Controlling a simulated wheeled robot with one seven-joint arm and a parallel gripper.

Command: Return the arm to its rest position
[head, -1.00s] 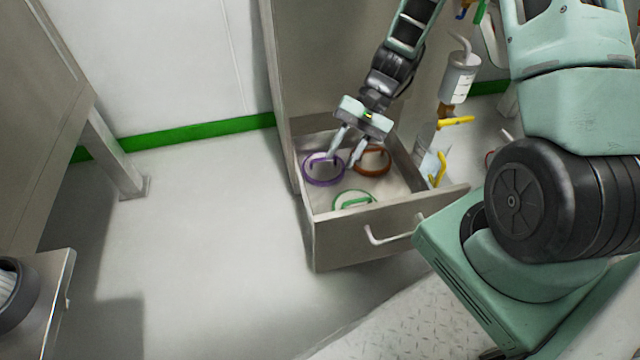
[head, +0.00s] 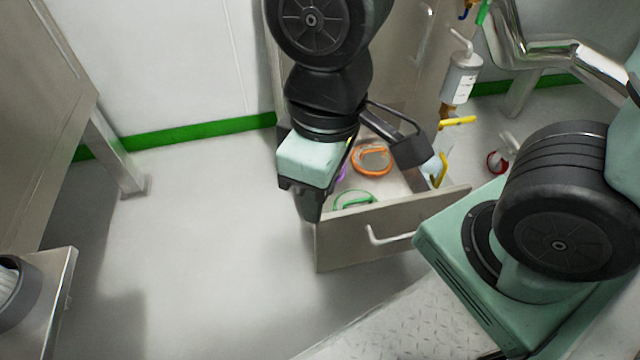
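My arm reaches down from the top of the head view, and its end with my gripper (head: 310,205) hangs in front of the open drawer's left side. The fingers point down and are mostly hidden behind the gripper body, so I cannot tell their opening or whether they hold anything. The open drawer (head: 375,235) holds an orange ring-shaped item with a handle (head: 372,173) and a green one (head: 352,198). A sliver of a purple one (head: 343,172) shows beside my gripper; the rest of it is hidden.
A pipe with a white canister (head: 460,78) and yellow handles (head: 457,121) stands right of the drawer. A steel table (head: 45,285) is at lower left, and a large steel unit (head: 50,90) at upper left. The floor (head: 190,240) between is clear.

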